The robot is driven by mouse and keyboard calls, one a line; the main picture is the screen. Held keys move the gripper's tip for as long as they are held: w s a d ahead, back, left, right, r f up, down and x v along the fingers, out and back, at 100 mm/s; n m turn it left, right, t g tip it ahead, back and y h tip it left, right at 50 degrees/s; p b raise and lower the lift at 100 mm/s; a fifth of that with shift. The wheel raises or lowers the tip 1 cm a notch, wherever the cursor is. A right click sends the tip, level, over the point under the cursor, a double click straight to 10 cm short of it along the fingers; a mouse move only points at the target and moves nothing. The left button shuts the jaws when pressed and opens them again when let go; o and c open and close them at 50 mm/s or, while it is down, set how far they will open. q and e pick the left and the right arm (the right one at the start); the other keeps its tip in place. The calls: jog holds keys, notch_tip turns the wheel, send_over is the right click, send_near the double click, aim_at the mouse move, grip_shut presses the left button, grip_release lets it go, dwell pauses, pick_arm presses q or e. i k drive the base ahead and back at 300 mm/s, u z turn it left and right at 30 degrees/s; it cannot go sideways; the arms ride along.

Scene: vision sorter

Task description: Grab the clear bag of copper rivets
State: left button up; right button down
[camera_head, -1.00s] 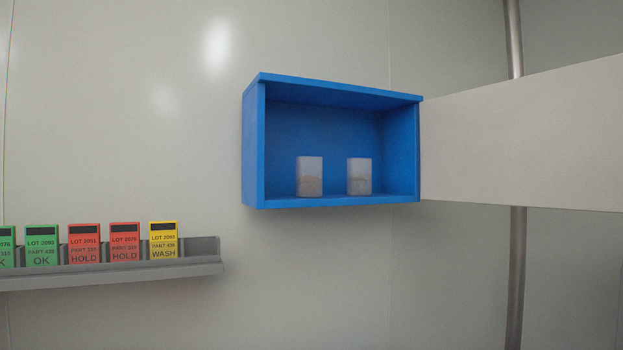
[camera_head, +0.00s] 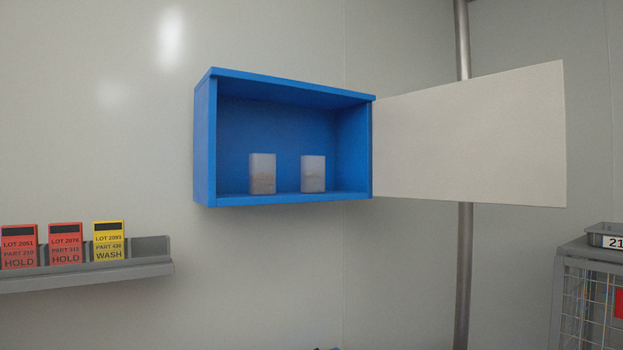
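Two small translucent bags stand upright side by side inside an open blue wall cabinet (camera_head: 204,145). The right bag (camera_head: 313,174) looks paler, with a greyish-tan fill. The contents are too small and blurred for me to tell which bag holds copper rivets. Neither of my grippers shows in the head view.
The cabinet's pale door (camera_head: 470,135) stands wide open to the right, in front of a vertical metal pipe (camera_head: 463,270). A grey rack (camera_head: 90,274) with red and yellow lot cards is at lower left. A wire cage (camera_head: 590,290) carrying a grey tray (camera_head: 607,236) is at right.

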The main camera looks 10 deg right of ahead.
aim_at(262, 167)
jog(key=z, duration=2.05)
jog(key=i, duration=1.6)
jog(key=u, duration=2.75)
